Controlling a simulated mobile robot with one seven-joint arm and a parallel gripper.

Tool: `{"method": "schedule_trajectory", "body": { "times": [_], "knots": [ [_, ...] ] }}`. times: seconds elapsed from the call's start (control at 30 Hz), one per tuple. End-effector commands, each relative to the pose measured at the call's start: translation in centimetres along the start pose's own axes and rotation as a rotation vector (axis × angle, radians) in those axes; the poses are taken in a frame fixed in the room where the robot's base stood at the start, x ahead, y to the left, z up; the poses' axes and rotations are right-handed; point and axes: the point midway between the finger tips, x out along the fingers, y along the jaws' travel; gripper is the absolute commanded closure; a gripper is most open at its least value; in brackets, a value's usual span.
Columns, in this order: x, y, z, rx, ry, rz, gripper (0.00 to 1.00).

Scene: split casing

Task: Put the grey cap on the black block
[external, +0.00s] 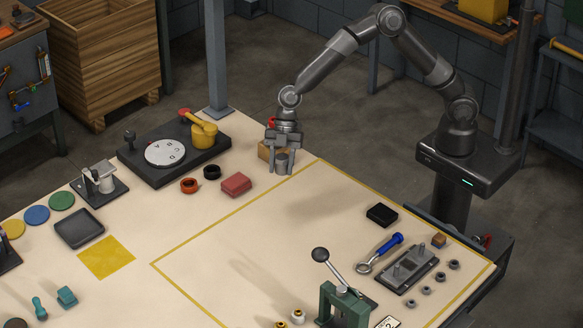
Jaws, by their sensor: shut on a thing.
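My gripper (281,168) is at the far edge of the table, near the yellow line's far corner. It is shut on a small grey round piece, which looks like the grey cap (281,160). The fingers hide part of the cap, and I cannot tell whether it touches the table. The black block (382,215) lies flat on the table inside the yellow outline, to the right of and nearer than my gripper. Its top looks bare.
A red block (236,184) and a dial board (172,150) are to the left. A blue-handled tool (382,252), a grey plate (407,270) and a green lever press (342,305) are nearer. The outlined area's middle is clear.

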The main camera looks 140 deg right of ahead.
Motion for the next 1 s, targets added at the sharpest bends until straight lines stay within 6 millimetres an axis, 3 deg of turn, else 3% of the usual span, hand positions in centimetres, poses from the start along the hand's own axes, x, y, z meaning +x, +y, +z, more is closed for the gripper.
{"method": "schedule_trajectory", "body": {
  "times": [0.4,0.5,0.6,0.77,1.0],
  "knots": [
    [-4.2,-18.7,3.6,-0.710,-0.002,-0.409,0.92],
    [-5.0,-22.4,4.8,-0.851,-0.001,-0.490,0.92],
    [-5.5,-24.8,5.7,-0.949,0.000,-0.545,0.92],
    [-5.6,-26.9,6.3,-1.027,0.002,-0.589,0.92],
    [-1.7,-29.3,4.5,-1.041,0.006,-0.598,0.92]
  ]
}}
